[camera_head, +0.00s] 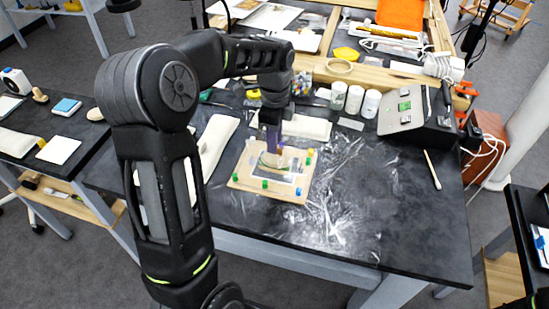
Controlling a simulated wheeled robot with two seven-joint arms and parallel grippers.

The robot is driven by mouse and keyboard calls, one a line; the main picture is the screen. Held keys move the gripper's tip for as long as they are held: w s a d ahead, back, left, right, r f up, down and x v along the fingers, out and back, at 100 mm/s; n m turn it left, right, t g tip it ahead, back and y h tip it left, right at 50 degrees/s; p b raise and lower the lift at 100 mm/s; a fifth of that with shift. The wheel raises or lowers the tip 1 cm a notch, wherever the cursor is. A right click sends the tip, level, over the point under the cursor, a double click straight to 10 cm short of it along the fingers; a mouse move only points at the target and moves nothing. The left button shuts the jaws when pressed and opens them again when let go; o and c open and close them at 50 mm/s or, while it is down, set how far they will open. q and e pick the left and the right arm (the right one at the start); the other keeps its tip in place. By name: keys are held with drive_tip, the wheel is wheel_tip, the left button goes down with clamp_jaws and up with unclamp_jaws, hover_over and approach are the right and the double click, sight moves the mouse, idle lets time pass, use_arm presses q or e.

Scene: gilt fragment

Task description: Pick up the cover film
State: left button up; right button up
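A clear, crinkled plastic film, which looks like the cover film (335,190), lies spread on the black tabletop to the right of a wooden board (240,180). It shows mainly by its white glints, and its exact edges are hard to tell. My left gripper (272,148) points down over the middle of the board, left of the film and apart from most of it. A pale round piece sits on the board just under the fingers. The fingers are small and dark here, so I cannot tell whether they are open or hold anything. My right gripper is not in view.
Small green, yellow and blue blocks stand on the board. White jars (354,99), a black case (433,120) and a wooden-edged tray of tools line the back. A thin stick (432,169) lies at the right. The front right tabletop is clear.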

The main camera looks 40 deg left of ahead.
use_arm(q)
drive_tip(key=shift+f, duration=0.95)
clamp_jaws()
idle(1.1)
